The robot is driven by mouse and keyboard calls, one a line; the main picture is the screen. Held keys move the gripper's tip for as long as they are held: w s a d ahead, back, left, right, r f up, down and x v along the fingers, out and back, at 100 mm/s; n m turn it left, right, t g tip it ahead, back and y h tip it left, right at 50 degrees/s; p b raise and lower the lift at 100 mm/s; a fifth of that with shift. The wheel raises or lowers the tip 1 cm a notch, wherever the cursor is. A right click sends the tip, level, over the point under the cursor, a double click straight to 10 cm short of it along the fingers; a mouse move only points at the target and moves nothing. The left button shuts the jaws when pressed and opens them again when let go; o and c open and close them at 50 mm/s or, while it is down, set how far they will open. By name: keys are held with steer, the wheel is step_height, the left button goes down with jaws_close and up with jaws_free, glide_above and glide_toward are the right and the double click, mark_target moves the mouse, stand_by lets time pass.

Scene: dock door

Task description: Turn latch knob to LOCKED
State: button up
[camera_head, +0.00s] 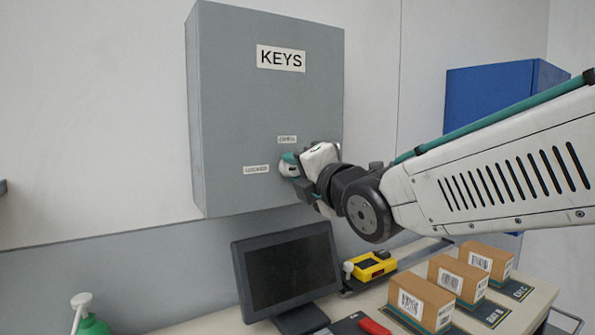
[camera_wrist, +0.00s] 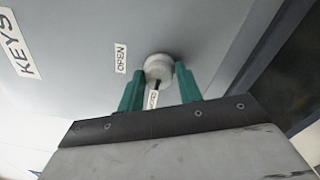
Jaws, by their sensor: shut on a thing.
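The latch knob (camera_wrist: 158,66) is a round pale knob on the front of the grey key cabinet (camera_head: 255,110). My gripper (camera_head: 293,166) reaches it from the right and hides most of it in the head view. In the wrist view my gripper (camera_wrist: 159,76) has its two green fingers on either side of the knob, shut on it. A dark pointer mark (camera_wrist: 155,85) on the knob points at the small label below it in that view, partly hidden. The OPEN label (camera_head: 287,140) is above the knob, and the LOCKED label (camera_head: 256,169) is to its left.
A KEYS sign (camera_head: 281,59) is on the cabinet. Below stand a dark monitor (camera_head: 285,268), a yellow device (camera_head: 373,266) and several cardboard boxes (camera_head: 421,299) on a bench. A blue cabinet (camera_head: 490,98) hangs behind my arm. A green bottle (camera_head: 91,325) is at lower left.

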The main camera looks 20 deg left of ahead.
steer(key=shift+r+n, duration=0.15)
steer(key=shift+n, duration=0.25)
steer(key=o, duration=0.8)
steer(key=shift+o, duration=0.2)
steer(key=v, duration=0.7)
steer(key=shift+s+d, duration=0.25)
steer(key=shift+d, duration=0.05)
